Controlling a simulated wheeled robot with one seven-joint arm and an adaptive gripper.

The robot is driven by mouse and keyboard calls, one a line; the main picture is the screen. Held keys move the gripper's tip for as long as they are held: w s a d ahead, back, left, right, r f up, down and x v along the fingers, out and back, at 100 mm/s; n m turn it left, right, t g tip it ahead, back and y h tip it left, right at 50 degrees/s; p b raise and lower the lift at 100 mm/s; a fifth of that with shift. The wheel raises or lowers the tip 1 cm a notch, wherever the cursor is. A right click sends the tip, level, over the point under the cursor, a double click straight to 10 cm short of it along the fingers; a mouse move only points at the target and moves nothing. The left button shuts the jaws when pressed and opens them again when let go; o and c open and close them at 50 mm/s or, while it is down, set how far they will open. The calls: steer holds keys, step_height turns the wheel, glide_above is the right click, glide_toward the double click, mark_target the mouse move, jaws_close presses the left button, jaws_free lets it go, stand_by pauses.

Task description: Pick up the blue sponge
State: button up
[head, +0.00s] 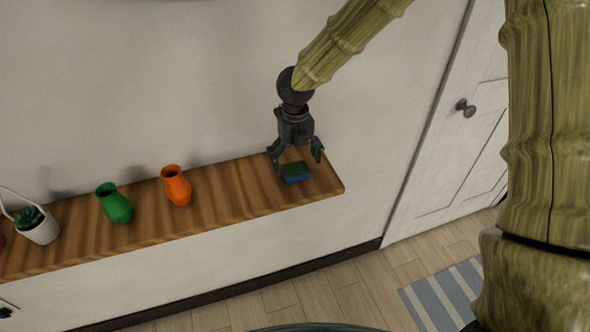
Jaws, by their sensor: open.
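The blue sponge (295,174) lies on the wooden shelf (236,204) near its right end. Its top face is dark green and its side is blue. My gripper (296,160) is above the sponge and points down, with its fingers spread open on either side of it. The left finger is just left of the sponge and the right finger is a little above and right of it. I cannot tell whether a finger touches the sponge.
An orange vase (177,187) and a green vase (116,206) stand left on the shelf. A white basket-like pot with a plant (40,228) stands farther left. The wall is close behind. A white door (462,150) and a striped rug (448,296) are at right.

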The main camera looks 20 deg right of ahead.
mark_target(295, 168)
step_height(295, 168, down, 3)
steer(key=shift+w+f+p, duration=0.1)
steer(key=shift+w+p, duration=0.05)
steer(key=shift+p, duration=0.45)
steer(key=shift+f, duration=0.35)
steer(key=shift+c, duration=0.2)
steer(key=c, duration=0.7)
steer(key=shift+c, duration=0.2)
steer(key=shift+r, duration=0.1)
